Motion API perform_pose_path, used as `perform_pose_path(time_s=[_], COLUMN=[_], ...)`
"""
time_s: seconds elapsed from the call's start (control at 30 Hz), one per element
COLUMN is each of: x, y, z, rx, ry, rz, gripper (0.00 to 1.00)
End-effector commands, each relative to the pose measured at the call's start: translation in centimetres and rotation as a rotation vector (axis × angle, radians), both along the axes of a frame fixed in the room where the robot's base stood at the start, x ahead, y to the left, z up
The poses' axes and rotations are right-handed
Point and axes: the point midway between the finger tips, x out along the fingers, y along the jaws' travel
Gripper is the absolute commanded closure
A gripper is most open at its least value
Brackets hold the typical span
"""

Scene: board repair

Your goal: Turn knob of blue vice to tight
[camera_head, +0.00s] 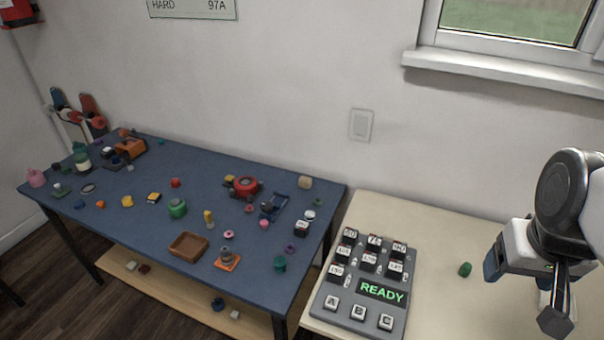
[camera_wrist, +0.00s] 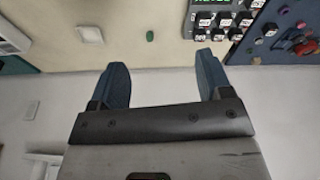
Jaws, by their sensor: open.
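The blue vice (camera_head: 275,204) sits near the right end of the blue table, in front of a red round object. It is small in the head view, and I cannot make out how its knob is turned. I cannot pick out the vice in the wrist view. My gripper (camera_head: 525,290) is at the far right of the head view, over the cream table and well apart from the vice. In the wrist view its two blue fingers (camera_wrist: 160,78) are spread apart with nothing between them.
A grey keypad (camera_head: 343,307) reading READY lies on the cream table (camera_head: 435,238), between my gripper and the blue table (camera_head: 130,222). A green piece (camera_head: 465,269) lies beside it. An orange vice (camera_head: 130,147), a brown tray (camera_head: 188,246) and many small parts crowd the blue table.

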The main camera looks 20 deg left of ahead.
Motion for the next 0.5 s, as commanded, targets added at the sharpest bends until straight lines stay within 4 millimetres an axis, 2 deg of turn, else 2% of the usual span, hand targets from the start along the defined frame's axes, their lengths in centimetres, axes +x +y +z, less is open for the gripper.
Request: perform_pose_path(time_s=[0.5], x=[10.4], y=[6.9], z=[0.5], rx=[-0.06], ry=[0.04], rz=[0.428], gripper=[0.28])
